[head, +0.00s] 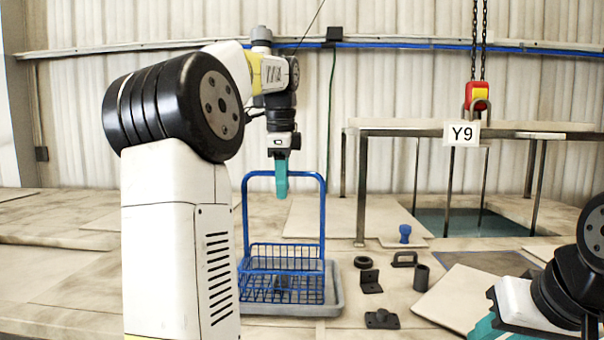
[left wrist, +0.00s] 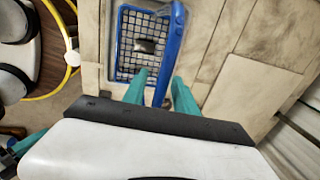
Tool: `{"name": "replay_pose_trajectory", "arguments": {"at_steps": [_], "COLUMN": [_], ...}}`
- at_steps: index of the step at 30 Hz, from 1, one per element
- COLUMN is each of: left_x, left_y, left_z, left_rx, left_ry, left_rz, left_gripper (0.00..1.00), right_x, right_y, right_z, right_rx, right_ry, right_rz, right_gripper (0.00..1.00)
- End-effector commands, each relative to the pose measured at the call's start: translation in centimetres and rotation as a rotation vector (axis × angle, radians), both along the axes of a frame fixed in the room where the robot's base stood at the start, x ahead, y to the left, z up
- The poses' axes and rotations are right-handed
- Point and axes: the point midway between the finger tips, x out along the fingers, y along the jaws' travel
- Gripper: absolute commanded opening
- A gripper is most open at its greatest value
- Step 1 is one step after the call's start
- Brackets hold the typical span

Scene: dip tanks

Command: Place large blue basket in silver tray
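The large blue basket (head: 323,225) is a wire basket with a tall handle. It stands upright within the rim of a silver-grey tray (head: 336,297), which also shows around it in the left wrist view (left wrist: 114,45). A small dark part lies in the basket. My left gripper (head: 281,190) points down at the handle's top bar. In the left wrist view its teal fingers (left wrist: 160,78) are apart, with the blue handle (left wrist: 170,45) between them; contact is unclear. My right gripper (head: 486,326) is partly in view at the lower right; its fingertips are hidden.
Several dark parts (head: 370,281) and a blue part (head: 405,233) lie right of the tray. Floor left of the basket looks clear.

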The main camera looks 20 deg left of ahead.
Motion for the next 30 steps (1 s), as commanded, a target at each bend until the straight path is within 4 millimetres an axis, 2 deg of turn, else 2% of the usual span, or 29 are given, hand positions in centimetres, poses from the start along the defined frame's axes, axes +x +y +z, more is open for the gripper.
{"name": "replay_pose_trajectory", "arguments": {"at_steps": [4,12,17,24,30], "left_x": [-0.2,-1.1,-1.6,-1.9,-2.1], "left_y": [-0.1,-0.3,-0.5,-0.5,-0.5], "left_z": [1.8,7.3,9.7,11.4,11.8], "left_rx": [0.000,0.000,-0.001,0.000,0.000], "left_ry": [-0.003,-0.005,-0.003,-0.001,0.000], "left_rz": [-0.001,0.000,0.000,-0.001,-0.001], "left_gripper": [0.34,0.34,0.34,0.34,0.34], "right_x": [0.0,0.0,0.0,0.0,0.0], "right_y": [0.0,0.0,0.0,0.0,0.0], "right_z": [0.0,0.0,0.0,0.0,0.0], "right_rx": [0.000,0.000,0.000,0.000,0.000], "right_ry": [0.000,0.000,0.000,0.000,0.000], "right_rz": [0.000,0.000,0.000,0.000,0.000], "right_gripper": [0.39,0.39,0.39,0.39,0.39]}}
